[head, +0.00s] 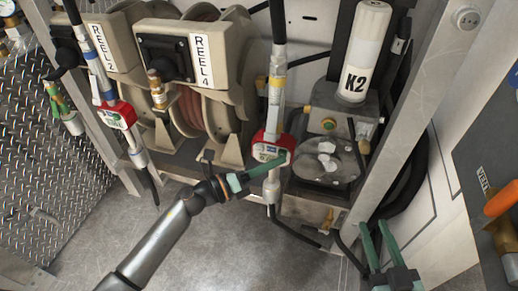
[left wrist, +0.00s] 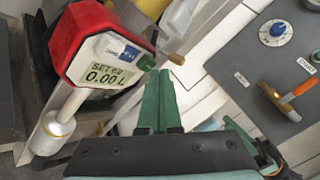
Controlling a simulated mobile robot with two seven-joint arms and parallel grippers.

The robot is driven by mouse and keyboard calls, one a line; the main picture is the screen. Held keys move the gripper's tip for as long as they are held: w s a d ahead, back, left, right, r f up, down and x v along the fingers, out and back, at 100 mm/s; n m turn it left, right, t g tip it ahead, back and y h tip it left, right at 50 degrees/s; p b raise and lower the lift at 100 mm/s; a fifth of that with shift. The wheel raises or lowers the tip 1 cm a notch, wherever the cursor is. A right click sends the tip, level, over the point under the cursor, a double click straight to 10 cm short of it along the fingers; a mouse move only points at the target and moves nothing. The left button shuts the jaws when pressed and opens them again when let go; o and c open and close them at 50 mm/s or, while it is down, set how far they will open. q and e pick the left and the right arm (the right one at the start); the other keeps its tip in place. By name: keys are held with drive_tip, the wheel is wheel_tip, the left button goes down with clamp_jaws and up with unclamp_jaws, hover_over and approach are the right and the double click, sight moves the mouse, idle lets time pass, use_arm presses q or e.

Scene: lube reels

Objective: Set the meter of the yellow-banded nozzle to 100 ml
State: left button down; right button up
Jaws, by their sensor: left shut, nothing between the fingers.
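The yellow-banded nozzle (head: 276,95) hangs upright in the middle of the head view. Its red meter (head: 258,138) is low on it, and also fills the upper left of the left wrist view (left wrist: 83,35). The meter display (left wrist: 103,75) reads 0.00 L under a SET line whose number is hard to read. A small greenish knob (left wrist: 146,62) sticks out at the meter's right side. My left gripper (head: 284,156) is shut and empty, its green fingertips at the meter's lower right; contact is unclear. My right gripper (head: 376,224) is open and empty at lower right.
A blue-banded nozzle with a red meter (head: 119,115) hangs at the left, by reels marked REEL 2 and REEL 4 (head: 199,60). A K2 canister (head: 363,50) stands on a grey pump unit at right.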

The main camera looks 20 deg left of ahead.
use_arm(q)
drive_tip(key=shift+w, duration=0.7)
idle(0.8)
idle(0.5)
drive_tip(key=shift+s, duration=1.15)
drive_tip(key=s+p, duration=0.1)
drive_tip(key=s, duration=0.4)
drive_tip(key=shift+a, duration=0.15)
